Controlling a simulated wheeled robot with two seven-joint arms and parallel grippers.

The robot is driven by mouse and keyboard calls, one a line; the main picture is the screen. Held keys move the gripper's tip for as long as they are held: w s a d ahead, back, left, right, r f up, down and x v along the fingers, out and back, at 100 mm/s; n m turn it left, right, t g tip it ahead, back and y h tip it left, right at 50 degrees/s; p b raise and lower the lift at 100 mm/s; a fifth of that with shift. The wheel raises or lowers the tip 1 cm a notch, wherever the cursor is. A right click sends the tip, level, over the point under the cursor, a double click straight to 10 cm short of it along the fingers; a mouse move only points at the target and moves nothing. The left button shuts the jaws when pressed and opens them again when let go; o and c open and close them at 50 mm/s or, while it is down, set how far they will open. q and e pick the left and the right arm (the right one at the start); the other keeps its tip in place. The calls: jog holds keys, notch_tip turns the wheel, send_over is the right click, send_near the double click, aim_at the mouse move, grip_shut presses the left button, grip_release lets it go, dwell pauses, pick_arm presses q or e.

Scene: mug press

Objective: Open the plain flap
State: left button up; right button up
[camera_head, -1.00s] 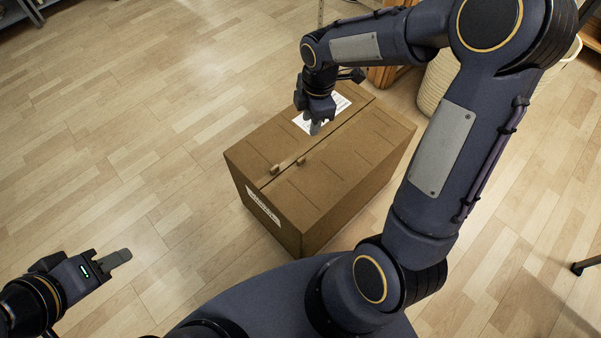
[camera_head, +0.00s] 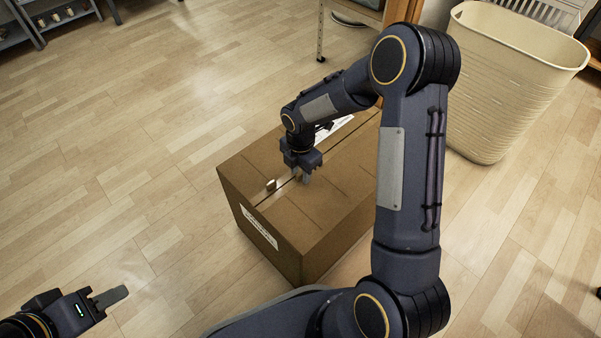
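A closed brown cardboard box (camera_head: 275,240) stands on the floor, with two top flaps meeting at a seam. The right flap (camera_head: 325,195) is plain. The left flap (camera_head: 255,160) has a small tab (camera_head: 271,184) near the seam, and a white label (camera_head: 338,128) partly hidden behind my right arm. My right gripper (camera_head: 304,177) points down at the seam, at the plain flap's edge where its tab was seen earlier; that tab is now hidden. I cannot tell contact or finger gap. My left gripper (camera_head: 110,297) is away from the box, low at the left; its fingers overlap in view.
A cream basket (camera_head: 500,85) stands behind and to the right of the box. A wooden piece of furniture (camera_head: 400,12) is at the back, and shelves (camera_head: 55,20) are at the far left. The floor (camera_head: 120,150) left of the box is clear.

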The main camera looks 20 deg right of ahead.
jog(key=shift+c, duration=0.2)
grip_shut()
dwell(0.3)
